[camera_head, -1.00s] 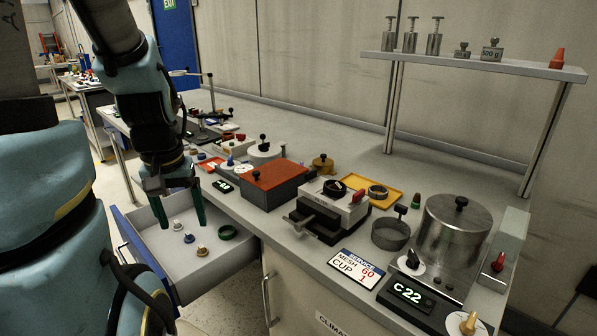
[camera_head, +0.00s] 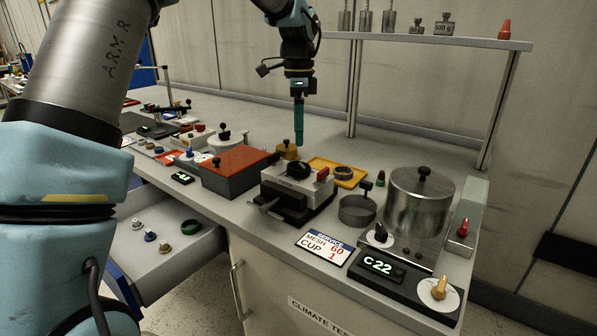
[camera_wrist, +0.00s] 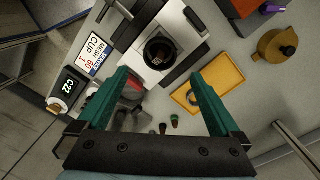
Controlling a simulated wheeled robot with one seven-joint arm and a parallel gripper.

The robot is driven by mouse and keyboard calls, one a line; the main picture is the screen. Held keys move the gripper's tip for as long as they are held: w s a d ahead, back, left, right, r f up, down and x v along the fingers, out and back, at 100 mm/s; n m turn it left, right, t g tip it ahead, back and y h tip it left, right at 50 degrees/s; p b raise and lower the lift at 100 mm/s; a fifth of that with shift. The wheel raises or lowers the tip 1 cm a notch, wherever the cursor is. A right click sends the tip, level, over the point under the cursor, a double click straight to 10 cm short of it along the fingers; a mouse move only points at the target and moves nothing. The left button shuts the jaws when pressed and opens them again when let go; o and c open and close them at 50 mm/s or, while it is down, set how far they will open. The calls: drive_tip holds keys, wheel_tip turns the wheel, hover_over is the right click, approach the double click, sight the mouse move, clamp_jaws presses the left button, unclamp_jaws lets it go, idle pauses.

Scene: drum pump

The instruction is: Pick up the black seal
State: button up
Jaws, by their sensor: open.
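My gripper (camera_head: 298,140) is open and empty, pointing down above the bench behind the grey clamp device; in the wrist view its two green fingers (camera_wrist: 161,76) are spread apart. A black round part (camera_head: 298,170) sits on top of the device, and in the wrist view it looks like a black ring or cup (camera_wrist: 160,53) lying beyond and between the fingertips. A dark ring (camera_head: 344,172) lies in the yellow tray; in the wrist view the right finger is close to it in the picture. I cannot tell for certain which of these is the black seal.
The yellow tray (camera_head: 359,183) lies right of the device (camera_head: 297,188). A red-topped box (camera_head: 236,171) stands left, a mesh cup (camera_head: 357,212) and steel pot (camera_head: 419,201) right. A shelf (camera_head: 440,40) stands behind.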

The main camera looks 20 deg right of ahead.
wheel_tip(320, 180, down, 9)
drive_tip(key=shift+s+f+p, duration=0.1)
drive_tip(key=shift+s+p, duration=0.05)
drive_tip(key=shift+p, duration=1.05)
drive_tip(key=c, duration=1.4)
wheel_tip(320, 180, up, 10)
drive_tip(key=shift+f+b, duration=0.2)
drive_tip(key=shift+b, duration=0.8)
drive_tip(key=f+n+p, duration=0.1)
drive_tip(key=n, duration=0.1)
drive_tip(key=f+n+h+p, duration=0.1)
drive_tip(key=n+p, duration=0.1)
drive_tip(key=f+n+p, duration=0.1)
drive_tip(key=shift+a+n+t+h+p, duration=0.3)
drive_tip(key=shift+a+n+p, duration=0.05)
drive_tip(key=shift+n+p, duration=0.05)
drive_tip(key=shift+f, duration=0.2)
drive_tip(key=shift+f+b, duration=1)
drive_tip(key=shift+f, duration=0.25)
